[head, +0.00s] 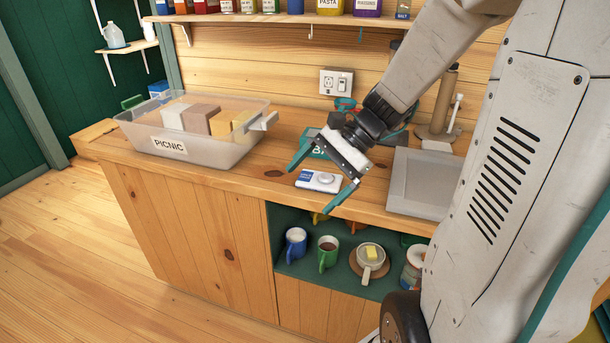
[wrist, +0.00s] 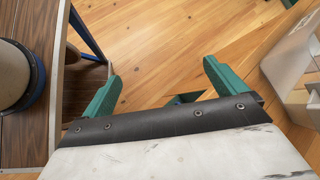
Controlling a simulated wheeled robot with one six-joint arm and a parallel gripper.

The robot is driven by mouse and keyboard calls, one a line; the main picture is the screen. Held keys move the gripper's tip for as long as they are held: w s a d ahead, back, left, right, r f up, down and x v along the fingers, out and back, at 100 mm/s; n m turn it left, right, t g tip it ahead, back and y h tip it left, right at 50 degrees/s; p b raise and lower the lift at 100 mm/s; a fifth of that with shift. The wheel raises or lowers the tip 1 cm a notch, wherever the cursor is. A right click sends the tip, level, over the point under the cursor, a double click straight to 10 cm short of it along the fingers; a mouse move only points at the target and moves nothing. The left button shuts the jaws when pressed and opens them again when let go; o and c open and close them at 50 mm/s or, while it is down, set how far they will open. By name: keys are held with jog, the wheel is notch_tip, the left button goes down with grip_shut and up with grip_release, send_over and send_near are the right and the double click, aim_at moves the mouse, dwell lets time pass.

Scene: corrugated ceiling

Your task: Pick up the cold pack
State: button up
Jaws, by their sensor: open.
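I cannot tell for certain which thing is the cold pack. A small flat white and blue item (head: 318,180) with a pale round shape on it lies on the wooden counter near its front edge. My gripper (head: 309,190) is open with its two teal fingers apart, and in the head view they appear to either side of this item. I cannot tell the height of the fingers above the counter. In the wrist view my gripper (wrist: 162,72) is empty, with wooden planks behind the fingers; the white and blue item does not show there.
A clear bin (head: 190,150) labelled PICNIC holds several blocks at the counter's left. A grey tray (head: 424,182) lies to the right. Mugs, including a blue one (head: 296,241), stand in the open shelf below.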

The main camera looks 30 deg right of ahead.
jog(key=w+d+f+m+t+y, duration=0.1)
jog(key=w+d+f+m+t, duration=0.4)
jog(key=d, duration=0.3)
jog(key=m+t, duration=0.3)
jog(key=m, duration=0.5)
send_near(333, 178)
jog(key=shift+h, duration=0.4)
jog(key=w+a, duration=0.1)
jog(key=a, duration=0.1)
jog(key=w+a, duration=0.1)
jog(key=shift+w+a+f, duration=0.1)
jog(key=shift+w+f, duration=0.2)
jog(key=shift+w, duration=0.05)
jog(key=shift+w+f, duration=0.15)
jog(key=x, duration=0.7)
jog(key=shift+f, duration=0.2)
jog(key=c, duration=1.2)
